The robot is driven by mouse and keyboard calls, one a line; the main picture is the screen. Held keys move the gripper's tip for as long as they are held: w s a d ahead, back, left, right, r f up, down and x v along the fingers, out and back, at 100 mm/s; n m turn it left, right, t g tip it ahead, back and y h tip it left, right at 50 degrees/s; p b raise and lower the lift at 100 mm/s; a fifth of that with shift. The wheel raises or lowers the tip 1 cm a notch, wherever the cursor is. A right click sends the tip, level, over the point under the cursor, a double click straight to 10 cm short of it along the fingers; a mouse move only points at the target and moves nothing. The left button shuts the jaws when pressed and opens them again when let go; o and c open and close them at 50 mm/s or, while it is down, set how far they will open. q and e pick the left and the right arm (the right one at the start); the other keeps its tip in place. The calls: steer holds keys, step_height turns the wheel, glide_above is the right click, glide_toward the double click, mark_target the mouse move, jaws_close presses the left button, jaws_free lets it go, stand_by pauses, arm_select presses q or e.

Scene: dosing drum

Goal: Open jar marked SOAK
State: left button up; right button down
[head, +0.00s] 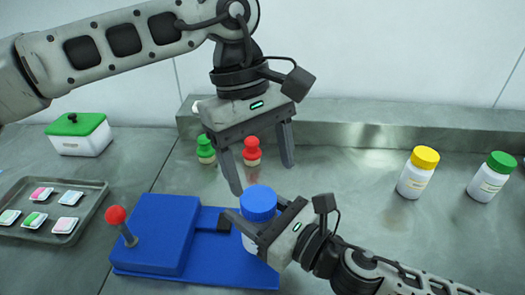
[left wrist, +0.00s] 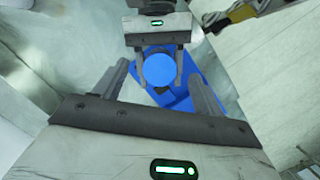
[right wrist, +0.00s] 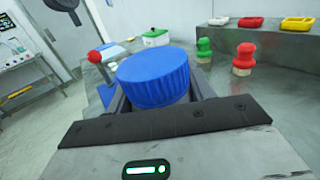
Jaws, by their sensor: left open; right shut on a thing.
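A white jar (head: 249,244) with a ribbed blue lid (head: 259,203) is upright over the right part of a blue base (head: 210,270). No marking on the jar is readable. My right gripper (head: 262,226) is shut on the jar's body from the right, below the lid. The lid fills the middle of the right wrist view (right wrist: 155,78), seated on the jar. My left gripper (head: 262,178) is open and empty, pointing down above the lid. In the left wrist view the lid (left wrist: 159,70) shows between its fingers, apart from them.
The blue base carries a red-knobbed lever (head: 116,216). A tray (head: 90,190) of small packets and a green-lidded white box (head: 78,140) are at left. Green (head: 206,148) and red (head: 252,150) knobbed pieces stand behind. Yellow-lidded (head: 418,172) and green-lidded (head: 491,177) jars stand at right.

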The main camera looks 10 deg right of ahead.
mark_target(262, 198)
arm_select(q)
steer(key=m+t, duration=0.1)
steer(key=r+m+t+y, duration=0.1)
steer(key=shift+w+d+m+y, duration=0.1)
steer(key=shift+d+m+y, duration=0.05)
steer(key=shift+m+y, duration=0.2)
steer(key=shift+f+m, duration=0.15)
steer(key=shift+m, duration=0.1)
step_height(262, 198, down, 8)
steer(key=shift+w+r, duration=0.1)
steer(key=shift+r, duration=0.1)
